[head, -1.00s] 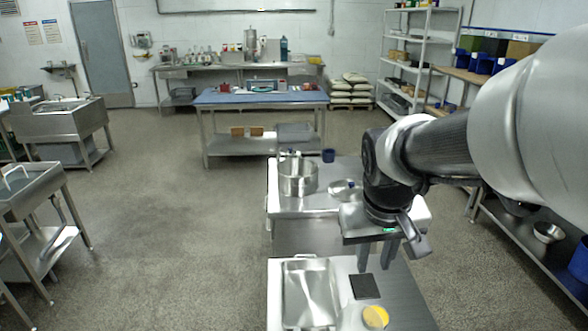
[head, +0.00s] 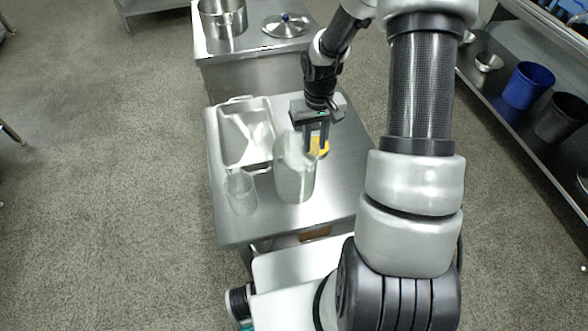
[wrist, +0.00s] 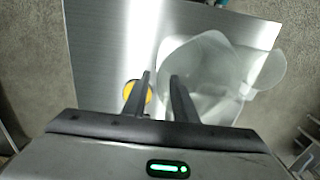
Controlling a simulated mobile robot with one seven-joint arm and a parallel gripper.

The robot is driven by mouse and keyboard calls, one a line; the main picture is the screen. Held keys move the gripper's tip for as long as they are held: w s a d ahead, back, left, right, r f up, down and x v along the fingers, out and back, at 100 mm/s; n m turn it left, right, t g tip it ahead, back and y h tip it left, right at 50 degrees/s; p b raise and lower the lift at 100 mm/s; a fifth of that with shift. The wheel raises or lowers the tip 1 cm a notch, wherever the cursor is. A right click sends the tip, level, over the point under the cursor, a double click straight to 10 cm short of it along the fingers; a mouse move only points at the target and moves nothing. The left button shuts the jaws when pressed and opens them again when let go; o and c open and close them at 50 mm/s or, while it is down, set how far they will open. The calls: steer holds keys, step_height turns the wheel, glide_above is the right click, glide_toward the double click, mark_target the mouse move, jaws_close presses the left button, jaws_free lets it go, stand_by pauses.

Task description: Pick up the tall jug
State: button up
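The tall jug (head: 294,178), pale and see-through, stands upright on the near steel table. In the wrist view it is the large round shape (wrist: 212,75) right of centre, seen from above. My gripper (head: 316,148) points down at the jug's right side, near its rim. In the wrist view my gripper (wrist: 160,75) has a gap between its fingers, and the right finger overlaps the jug's left edge. I cannot tell whether that finger is inside, above or beside the rim. A shorter clear jug (head: 240,192) stands to the left.
A steel tray (head: 228,148) lies on the near table (head: 335,205) behind the shorter jug. A yellow round item (head: 320,147) is partly hidden by my fingers. A pot (head: 222,22) and a lid (head: 287,26) are on the farther bench. A shelf with bins (head: 528,85) is at right.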

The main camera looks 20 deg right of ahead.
step_height(320, 180, down, 9)
steer(key=b, duration=0.1)
steer(key=shift+d+f, duration=0.15)
steer(key=shift+f, duration=0.05)
steer(key=shift+w, duration=0.1)
jaws_close()
